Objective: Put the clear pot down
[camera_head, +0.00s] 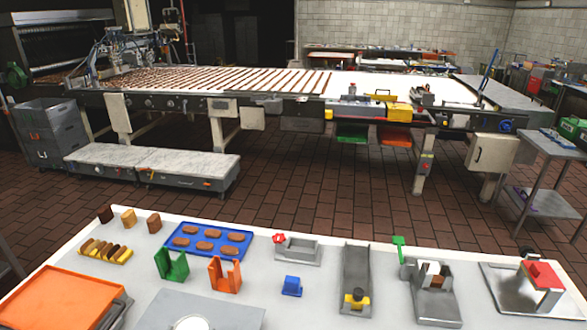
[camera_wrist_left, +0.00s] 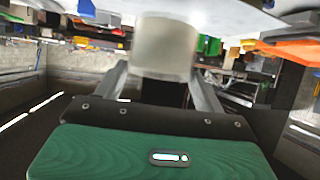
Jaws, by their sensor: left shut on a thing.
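The clear pot (camera_wrist_left: 166,48) is a whitish, see-through cylinder in the left wrist view. My left gripper (camera_wrist_left: 163,72) is shut on it, with one finger at each side. In the head view a pale round rim (camera_head: 192,324) shows at the bottom edge, in front of a grey plate (camera_head: 228,312); it looks like the pot, mostly cut off. Whether the pot touches a surface cannot be told. Neither gripper shows in the head view.
The white table holds an orange tray (camera_head: 62,298), a blue tray with brown pieces (camera_head: 207,254), green (camera_head: 170,266) and orange (camera_head: 226,276) holders, a blue block (camera_head: 291,287) and metal fixtures (camera_head: 357,260) at right. A conveyor line (camera_head: 250,82) stands beyond.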

